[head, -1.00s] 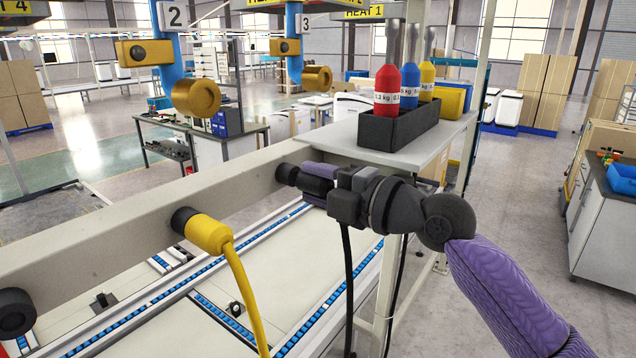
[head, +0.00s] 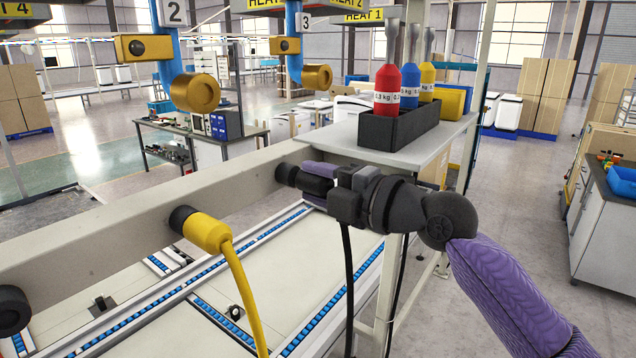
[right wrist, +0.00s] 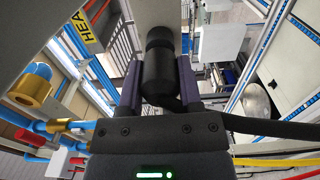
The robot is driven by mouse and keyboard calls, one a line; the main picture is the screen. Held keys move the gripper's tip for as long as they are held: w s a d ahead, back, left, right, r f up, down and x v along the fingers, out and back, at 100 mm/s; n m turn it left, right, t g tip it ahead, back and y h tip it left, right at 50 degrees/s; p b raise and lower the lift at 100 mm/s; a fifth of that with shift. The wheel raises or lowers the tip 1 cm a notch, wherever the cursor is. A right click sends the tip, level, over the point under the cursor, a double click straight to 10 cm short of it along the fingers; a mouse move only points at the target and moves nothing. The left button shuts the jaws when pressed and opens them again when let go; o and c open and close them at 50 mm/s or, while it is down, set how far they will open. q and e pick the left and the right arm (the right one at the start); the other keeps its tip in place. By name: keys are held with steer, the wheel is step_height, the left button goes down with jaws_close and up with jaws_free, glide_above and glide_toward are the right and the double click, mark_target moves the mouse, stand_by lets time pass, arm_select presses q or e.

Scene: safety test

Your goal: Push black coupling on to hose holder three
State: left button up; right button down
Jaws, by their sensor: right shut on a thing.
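My right gripper (head: 310,180) is shut on the black coupling (head: 318,186), with purple fingers along its sides. The coupling lies in line with a black hose holder (head: 286,174) at the right end of the pale beam and meets it end to end. In the right wrist view, the coupling (right wrist: 160,85) sits between the fingers, and the holder (right wrist: 159,37) is straight ahead of it. I cannot tell how far one is pushed onto the other. The black hose (head: 348,275) hangs down below the gripper. My left gripper is out of view.
A yellow coupling (head: 210,233) with a yellow hose sits on the middle holder (head: 182,218). A bare black holder (head: 13,310) is at far left.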

steer(key=shift+w+a+b, duration=0.3)
steer(key=shift+a+b, duration=0.05)
steer(key=shift+a, duration=0.15)
stand_by(0.7)
steer(key=shift+c, duration=1)
jaws_free()
steer(key=b+v, duration=0.4)
steer(key=v, duration=0.5)
steer(key=shift+s+d, duration=0.2)
steer(key=shift+d, duration=0.15)
